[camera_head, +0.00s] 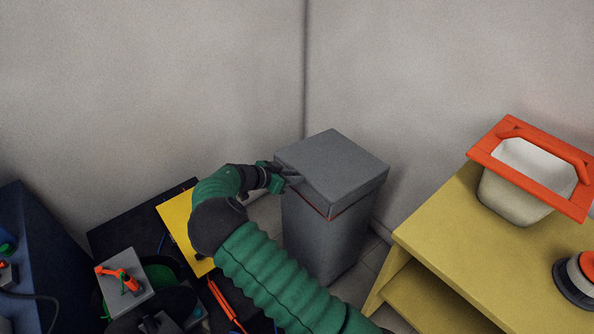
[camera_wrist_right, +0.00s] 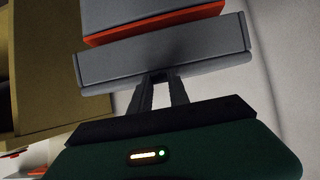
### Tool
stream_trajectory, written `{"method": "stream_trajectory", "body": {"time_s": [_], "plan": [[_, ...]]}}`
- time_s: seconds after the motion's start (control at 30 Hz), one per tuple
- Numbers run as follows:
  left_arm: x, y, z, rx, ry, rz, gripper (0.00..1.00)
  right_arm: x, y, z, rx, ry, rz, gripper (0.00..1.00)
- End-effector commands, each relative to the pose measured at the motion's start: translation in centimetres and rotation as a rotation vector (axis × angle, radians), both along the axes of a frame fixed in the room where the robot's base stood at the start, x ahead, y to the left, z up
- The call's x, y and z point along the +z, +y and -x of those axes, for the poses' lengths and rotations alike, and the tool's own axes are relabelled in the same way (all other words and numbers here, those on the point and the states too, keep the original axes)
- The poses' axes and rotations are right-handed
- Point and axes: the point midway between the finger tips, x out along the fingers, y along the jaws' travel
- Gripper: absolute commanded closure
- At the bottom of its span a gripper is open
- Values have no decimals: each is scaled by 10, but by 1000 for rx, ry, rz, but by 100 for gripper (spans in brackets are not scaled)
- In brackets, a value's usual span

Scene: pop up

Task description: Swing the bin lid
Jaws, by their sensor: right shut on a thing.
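The grey bin (camera_head: 322,240) stands upright in the corner by the walls. Its grey lid (camera_head: 332,168) sits on top and looks closed, with a thin red band showing just below its edge. My right gripper (camera_head: 292,178) is at the lid's left side edge. In the right wrist view the two dark fingers (camera_wrist_right: 157,92) reach to the lid's grey rim (camera_wrist_right: 165,66) and are shut on it. The red band (camera_wrist_right: 150,25) and the bin's body (camera_wrist_right: 140,10) show beyond the rim. My left gripper is not in view.
A yellow shelf unit (camera_head: 480,260) stands right of the bin, with an orange-rimmed container (camera_head: 515,195) and a red-topped round object (camera_head: 580,275) on it. A dark surface with a yellow panel (camera_head: 175,222) lies at the left. Walls close off the back.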

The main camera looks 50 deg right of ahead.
Motion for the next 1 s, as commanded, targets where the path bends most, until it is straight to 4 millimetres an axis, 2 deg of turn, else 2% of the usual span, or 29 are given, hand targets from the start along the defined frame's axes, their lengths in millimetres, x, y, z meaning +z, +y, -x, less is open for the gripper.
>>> {"method": "stream_trajectory", "body": {"time_s": [0.03, 0.5, 1.0], "plan": [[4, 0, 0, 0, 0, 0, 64, 9, -3, -1, 1, -3, 4, 100], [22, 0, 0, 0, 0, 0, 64, 51, -10, 0, 4, -3, 4, 100], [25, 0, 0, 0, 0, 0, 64, 60, -12, -1, 5, -4, 3, 100]]}}
